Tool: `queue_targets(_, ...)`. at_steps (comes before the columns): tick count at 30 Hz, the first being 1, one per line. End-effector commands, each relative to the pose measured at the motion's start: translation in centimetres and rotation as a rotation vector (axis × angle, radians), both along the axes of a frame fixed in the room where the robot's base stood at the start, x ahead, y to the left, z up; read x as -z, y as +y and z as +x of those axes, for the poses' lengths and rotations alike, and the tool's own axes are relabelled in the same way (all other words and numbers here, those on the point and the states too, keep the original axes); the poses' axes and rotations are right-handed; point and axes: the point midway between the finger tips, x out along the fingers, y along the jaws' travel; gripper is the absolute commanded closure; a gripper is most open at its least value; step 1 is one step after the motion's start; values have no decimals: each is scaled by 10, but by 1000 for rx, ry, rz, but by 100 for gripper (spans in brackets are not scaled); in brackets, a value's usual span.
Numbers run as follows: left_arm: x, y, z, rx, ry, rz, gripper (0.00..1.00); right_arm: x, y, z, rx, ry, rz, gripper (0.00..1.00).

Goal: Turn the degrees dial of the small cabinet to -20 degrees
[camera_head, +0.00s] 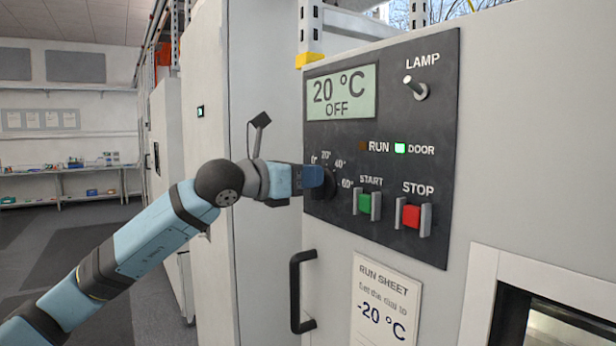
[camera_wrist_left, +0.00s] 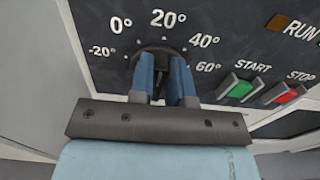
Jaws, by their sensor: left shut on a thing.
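The small cabinet's dark control panel (camera_head: 410,150) shows in the head view, its display (camera_head: 341,93) reading 20 °C and OFF. The degrees dial (camera_head: 330,185) sits at the panel's lower left, mostly hidden by my left gripper (camera_head: 318,178). In the left wrist view the black dial (camera_wrist_left: 158,54) shows behind the blue fingers of my left gripper (camera_wrist_left: 162,80), which are shut on its knob. The marks -20°, 0°, 20°, 40° and 60° run around it. The dial's pointer is hidden, so I cannot read it directly. My right gripper is not in view.
Right of the dial are the green START button (camera_head: 364,203) and red STOP button (camera_head: 411,216) between guards. The LAMP switch (camera_head: 416,90) sticks out above. A black door handle (camera_head: 302,290) and a run sheet (camera_head: 385,300) reading -20 °C are below.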

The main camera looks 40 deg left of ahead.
Motion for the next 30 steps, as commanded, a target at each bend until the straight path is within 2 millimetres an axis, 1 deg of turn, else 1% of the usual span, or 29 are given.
queue_targets(5,4,1,1,1,19,-51,100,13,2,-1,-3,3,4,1)
queue_targets(11,6,3,2,3,66,-173,100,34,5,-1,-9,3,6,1)
queue_targets(15,7,5,3,3,116,-289,100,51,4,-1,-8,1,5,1)
queue_targets(21,7,9,4,2,189,-464,100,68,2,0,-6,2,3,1)
queue_targets(30,9,13,6,1,300,-726,100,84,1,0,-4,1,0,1)
